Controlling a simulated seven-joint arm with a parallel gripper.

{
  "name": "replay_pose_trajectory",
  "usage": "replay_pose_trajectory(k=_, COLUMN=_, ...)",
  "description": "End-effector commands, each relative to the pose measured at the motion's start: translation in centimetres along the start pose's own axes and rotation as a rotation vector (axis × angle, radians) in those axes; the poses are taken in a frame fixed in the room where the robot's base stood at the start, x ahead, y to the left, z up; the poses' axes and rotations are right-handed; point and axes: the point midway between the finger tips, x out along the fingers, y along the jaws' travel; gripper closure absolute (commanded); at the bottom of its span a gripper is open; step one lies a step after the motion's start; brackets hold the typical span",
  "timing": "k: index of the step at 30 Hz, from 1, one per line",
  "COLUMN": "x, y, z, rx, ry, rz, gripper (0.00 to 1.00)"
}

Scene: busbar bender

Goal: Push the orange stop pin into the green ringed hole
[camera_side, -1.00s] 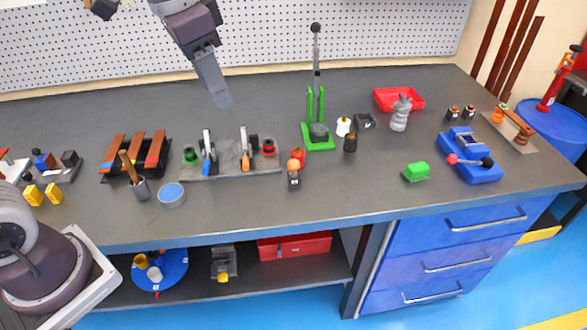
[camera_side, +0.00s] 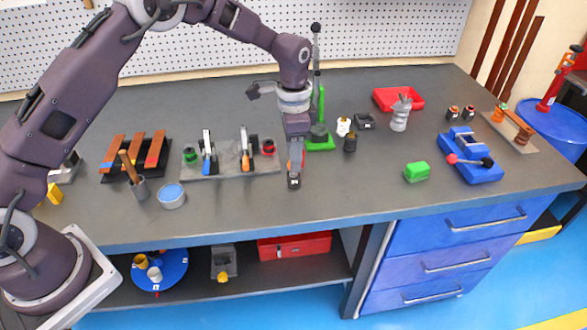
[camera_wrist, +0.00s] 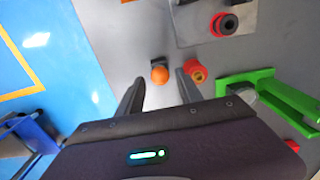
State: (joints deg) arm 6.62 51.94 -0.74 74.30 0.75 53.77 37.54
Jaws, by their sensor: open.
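My gripper (camera_side: 295,163) is pointing down at the front middle of the bench. In the wrist view, my gripper (camera_wrist: 158,85) has its two fingers apart, and the round orange top of the stop pin (camera_wrist: 159,75) shows between them near the tips. I cannot tell whether a finger touches it. In the side view my fingers hide the pin's top; the dark stand under it (camera_side: 294,184) shows below them. The green ringed hole (camera_side: 190,154) is at the left end of the grey plate (camera_side: 228,170), well left of my gripper. It is out of the wrist view.
A red piece (camera_wrist: 196,72) stands right beside my finger. A red ringed post (camera_wrist: 223,24) is at the plate's right end. Two clamps (camera_side: 207,150) (camera_side: 245,150) stand between the rings. The green lever tool (camera_side: 320,138) is just behind my gripper.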

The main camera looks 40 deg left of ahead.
Motion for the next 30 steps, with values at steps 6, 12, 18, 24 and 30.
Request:
replay_pose_trajectory(k=6, x=2.0, y=0.0, z=0.0, rx=-0.001, ry=-0.001, rz=0.001, gripper=0.57)
replay_pose_trajectory(k=12, x=2.1, y=0.0, z=0.0, rx=-0.001, ry=0.000, rz=0.001, gripper=0.57)
replay_pose_trajectory(k=18, x=2.1, y=0.0, z=0.0, rx=-0.001, ry=0.000, rz=0.001, gripper=0.57)
replay_pose_trajectory(k=24, x=2.1, y=0.0, z=0.0, rx=-0.001, ry=0.000, rz=0.000, gripper=0.91)
replay_pose_trajectory(k=30, x=2.1, y=0.0, z=0.0, rx=-0.001, ry=0.000, rz=0.000, gripper=1.00)
